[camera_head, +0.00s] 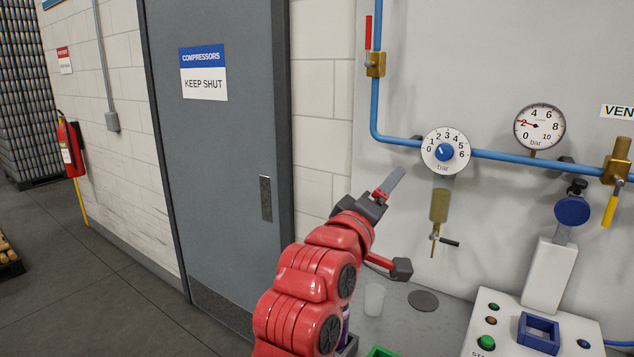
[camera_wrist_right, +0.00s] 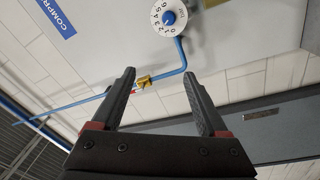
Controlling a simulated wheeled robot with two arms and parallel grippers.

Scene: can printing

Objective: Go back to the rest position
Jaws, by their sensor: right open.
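My right arm rises from the bottom middle of the head view. Its right gripper (camera_head: 391,183) is in front of the grey panel, left of and below the dial knob. The right gripper also shows in the right wrist view (camera_wrist_right: 160,74), with its two dark fingers wide apart and nothing between them. My left gripper is in neither view.
A blue-knobbed dial (camera_head: 444,151), a gauge (camera_head: 539,127) and blue pipe (camera_head: 500,156) are on the panel. A button box (camera_head: 488,343) stands lower right. A grey door (camera_head: 225,150) and fire extinguisher (camera_head: 70,148) are left; floor there (camera_head: 95,290) is clear.

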